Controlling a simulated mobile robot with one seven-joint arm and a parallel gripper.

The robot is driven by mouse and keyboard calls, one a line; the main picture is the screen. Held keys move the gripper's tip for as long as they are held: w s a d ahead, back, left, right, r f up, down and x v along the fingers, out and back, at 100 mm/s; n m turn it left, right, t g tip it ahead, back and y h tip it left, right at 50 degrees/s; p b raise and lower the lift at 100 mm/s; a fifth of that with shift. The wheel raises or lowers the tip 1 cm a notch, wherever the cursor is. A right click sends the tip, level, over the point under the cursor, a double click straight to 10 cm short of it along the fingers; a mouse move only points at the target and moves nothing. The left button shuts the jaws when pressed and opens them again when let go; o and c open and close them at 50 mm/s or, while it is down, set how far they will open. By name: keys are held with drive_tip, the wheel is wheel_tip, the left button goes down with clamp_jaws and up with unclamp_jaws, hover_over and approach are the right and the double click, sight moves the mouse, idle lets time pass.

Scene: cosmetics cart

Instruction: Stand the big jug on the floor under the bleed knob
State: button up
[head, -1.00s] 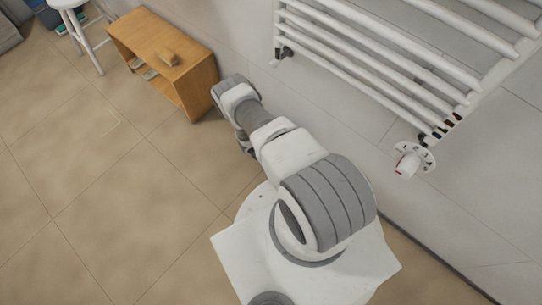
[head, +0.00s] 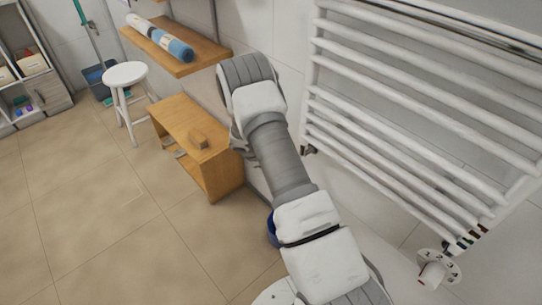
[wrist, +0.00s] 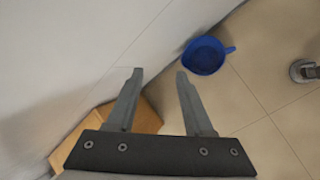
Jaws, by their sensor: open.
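A round blue vessel (wrist: 203,55) with a small handle or spout stands on the floor near the wall in the wrist view; it looks like a jug. A sliver of blue (head: 272,230), probably the same vessel, shows beside my arm in the head view. My gripper (wrist: 160,73) is open and empty, with the vessel ahead and right of its fingertips, apart from them. My gripper is hidden in the head view. A white knob on a marked disc (head: 434,271) sits below the radiator's right end; I cannot tell whether it is the bleed knob.
A white rail radiator (head: 400,130) is on the wall. A low wooden cabinet (head: 185,125) with a small block on top stands left of my arm, below a wall shelf (head: 190,62). A white stool (head: 124,75) is farther back. The floor at left is clear.

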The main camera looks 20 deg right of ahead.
drive_tip(key=s+a+r+m, duration=0.1)
drive_tip(key=s+r+m, duration=0.15)
drive_tip(key=r, duration=0.75)
drive_tip(key=s+a+r+m+t+y, duration=0.1)
drive_tip(key=s+r+m, duration=0.15)
drive_tip(key=r, duration=0.75)
drive_tip(key=s+a+r+m, duration=0.2)
drive_tip(key=s+r, duration=0.1)
drive_tip(key=r, duration=0.7)
drive_tip(key=s+a+r+m+t+y, duration=0.1)
drive_tip(key=s+a+r, duration=0.4)
drive_tip(key=s, duration=0.7)
drive_tip(key=s+a+r+m+t+y, duration=0.1)
drive_tip(key=s+a+r+m+y, duration=0.2)
drive_tip(key=s, duration=1)
wheel_tip(320, 180, up, 4)
drive_tip(key=shift+a+f+m+y, duration=0.25)
drive_tip(key=shift+a+m, duration=0.25)
drive_tip(key=shift+a, duration=0.4)
drive_tip(key=shift+s+r, duration=0.1)
drive_tip(key=shift+r, duration=0.05)
wheel_tip(320, 180, up, 22)
drive_tip(key=p, duration=2.2)
drive_tip(key=shift+r, duration=0.1)
